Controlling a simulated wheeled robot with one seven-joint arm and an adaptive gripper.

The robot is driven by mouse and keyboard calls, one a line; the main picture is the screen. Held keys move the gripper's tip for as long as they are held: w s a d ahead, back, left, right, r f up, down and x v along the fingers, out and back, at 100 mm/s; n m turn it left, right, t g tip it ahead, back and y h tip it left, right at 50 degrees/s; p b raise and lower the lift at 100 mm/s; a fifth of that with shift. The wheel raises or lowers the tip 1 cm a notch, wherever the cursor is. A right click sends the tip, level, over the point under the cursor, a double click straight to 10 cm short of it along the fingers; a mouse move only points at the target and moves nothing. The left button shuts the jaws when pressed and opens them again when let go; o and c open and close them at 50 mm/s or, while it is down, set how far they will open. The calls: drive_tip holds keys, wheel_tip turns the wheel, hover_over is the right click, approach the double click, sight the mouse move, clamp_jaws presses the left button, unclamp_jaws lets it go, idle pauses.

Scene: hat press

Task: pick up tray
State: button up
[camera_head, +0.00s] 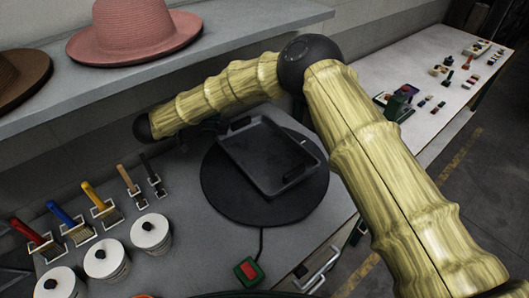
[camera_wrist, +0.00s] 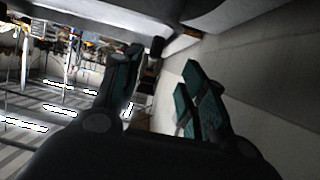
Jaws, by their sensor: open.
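The tray (camera_head: 264,155) is dark grey, rectangular and shallow, with a black handle at each short end. It lies flat on a black round plate (camera_head: 222,187) on the workbench. My arm arches over the bench from the right, and its far end is left of the tray, near the shelf. My gripper is mostly hidden behind my arm in the head view. In the wrist view my gripper (camera_wrist: 163,65) is open, with dark green fingers apart and nothing between them. The tray is not recognisable in the wrist view.
A pink hat (camera_head: 135,30) and a brown hat (camera_head: 22,77) sit on the shelf (camera_head: 215,45) above the bench. Several brushes and white lidded cans (camera_head: 151,233) stand at the left. A green box with a red button (camera_head: 249,271) is in front. A second table (camera_head: 425,65) holds small parts.

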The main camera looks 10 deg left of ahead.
sight(241, 119)
drive_tip(key=p+x, duration=0.1)
drive_tip(key=x, duration=0.3)
drive_tip(key=shift+w+d+p, duration=0.25)
drive_tip(key=shift+d+p, duration=0.2)
drive_tip(key=shift+p, duration=0.1)
drive_tip(key=shift+w+d+p, duration=0.2)
drive_tip(key=shift+d+p, duration=0.3)
drive_tip(key=shift+p, duration=0.05)
drive_tip(key=p+x, duration=0.1)
drive_tip(key=x, duration=0.1)
drive_tip(key=shift+w+d+f+p, duration=0.15)
drive_tip(key=shift+w+d+p, duration=0.1)
drive_tip(key=shift+p, duration=0.15)
drive_tip(key=shift+w+d+f, duration=0.1)
drive_tip(key=shift+d+f, duration=0.1)
drive_tip(key=shift+f, duration=0.05)
clamp_jaws()
